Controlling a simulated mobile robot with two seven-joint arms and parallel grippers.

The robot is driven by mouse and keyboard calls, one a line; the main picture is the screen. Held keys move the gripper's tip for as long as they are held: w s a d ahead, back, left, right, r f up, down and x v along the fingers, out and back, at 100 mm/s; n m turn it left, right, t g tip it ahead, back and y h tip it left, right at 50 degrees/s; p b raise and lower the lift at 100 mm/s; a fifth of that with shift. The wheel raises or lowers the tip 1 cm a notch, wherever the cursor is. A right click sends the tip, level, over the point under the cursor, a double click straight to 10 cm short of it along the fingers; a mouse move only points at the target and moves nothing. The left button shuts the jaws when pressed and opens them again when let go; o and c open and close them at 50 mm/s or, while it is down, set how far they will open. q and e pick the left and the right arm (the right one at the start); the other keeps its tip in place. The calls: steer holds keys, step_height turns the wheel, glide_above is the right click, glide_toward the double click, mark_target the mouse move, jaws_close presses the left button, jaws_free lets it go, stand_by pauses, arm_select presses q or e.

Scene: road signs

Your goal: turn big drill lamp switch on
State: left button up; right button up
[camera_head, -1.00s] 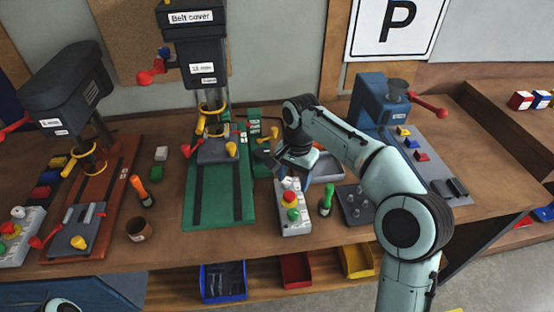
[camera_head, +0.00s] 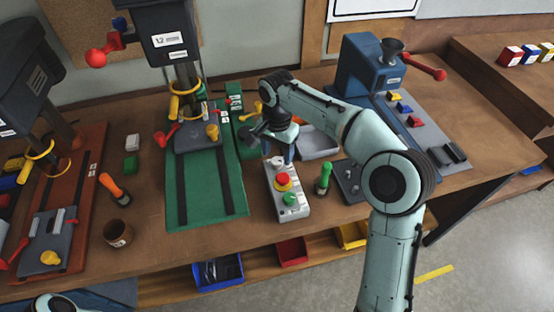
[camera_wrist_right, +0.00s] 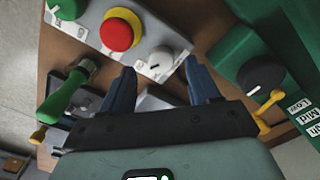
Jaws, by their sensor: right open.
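The big drill (camera_head: 165,50) stands at the back over a green base (camera_head: 220,195). A grey control box (camera_head: 291,206) sits right of that base, with a white knob switch (camera_head: 277,161), a red button on yellow (camera_head: 283,181) and a green button (camera_head: 289,199). My right gripper (camera_head: 281,158) is over the back end of the box, pointing down. In the right wrist view its two blue fingers (camera_wrist_right: 162,84) are open and empty, with the white knob (camera_wrist_right: 160,61) just past the gap between the tips. I cannot tell if they touch it. My left gripper is out of view.
A green-handled tool (camera_head: 323,178) stands close right of the box. A grey tray (camera_head: 318,148) and a blue machine (camera_head: 365,70) are behind it. A black dial (camera_wrist_right: 261,75) on a green housing is near the fingers. The smaller drill's brown base (camera_head: 75,190) is left.

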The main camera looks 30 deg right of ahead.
mark_target(277, 163)
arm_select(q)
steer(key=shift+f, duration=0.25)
arm_select(e)
steer(key=shift+f, duration=1.4)
steer(key=c, duration=1)
steer(key=shift+c, duration=0.2)
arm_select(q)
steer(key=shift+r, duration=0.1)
arm_select(e)
steer(key=shift+n, duration=0.3)
steer(key=n+p, duration=0.2)
steer(key=n, duration=0.3)
steer(key=shift+w+r, duration=0.1)
steer(key=shift+r, duration=0.05)
steer(key=n+p, duration=0.1)
steer(key=n, duration=0.2)
arm_select(q)
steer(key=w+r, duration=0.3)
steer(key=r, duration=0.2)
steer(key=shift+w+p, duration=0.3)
steer(key=shift+p, duration=0.15)
arm_select(e)
steer(key=shift+n, duration=1.7)
